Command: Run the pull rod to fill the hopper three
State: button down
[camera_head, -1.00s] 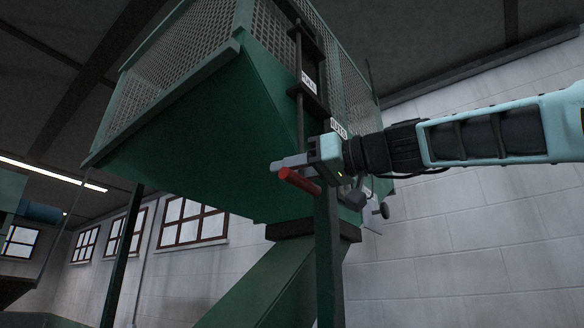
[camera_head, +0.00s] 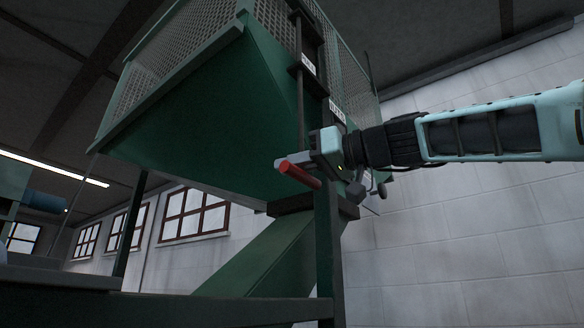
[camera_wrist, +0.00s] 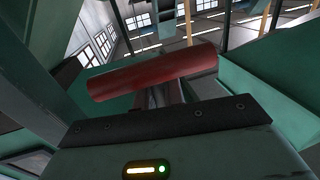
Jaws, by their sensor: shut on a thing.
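The green hopper (camera_head: 205,125) with mesh sides hangs above me in the head view. A thin dark pull rod (camera_head: 300,90) runs down its front corner past small white labels whose text I cannot read surely. The red handle (camera_head: 299,174) sticks out near the hopper's lower front. My gripper (camera_head: 296,160) comes in from the right and is shut at the handle. In the wrist view the red handle (camera_wrist: 150,72) lies across the fingertips, which are partly hidden behind it. What the hopper holds is not visible.
A green sloping chute (camera_head: 262,255) runs down left from under the hopper. A dark post (camera_head: 327,245) stands just below my gripper. A dark green beam (camera_head: 170,305) crosses low in front. A white block wall (camera_head: 460,240) is behind, with open space at lower right.

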aim_at(307, 178)
notch_tip(307, 178, down, 3)
jog(key=b, duration=0.2)
jog(key=shift+f+b, duration=0.15)
jog(key=shift+b, duration=0.15)
jog(key=c, duration=1.5)
grip_release()
jog(key=shift+d, duration=0.2)
jog(key=b+v, duration=0.6)
jog(key=v, duration=1.1)
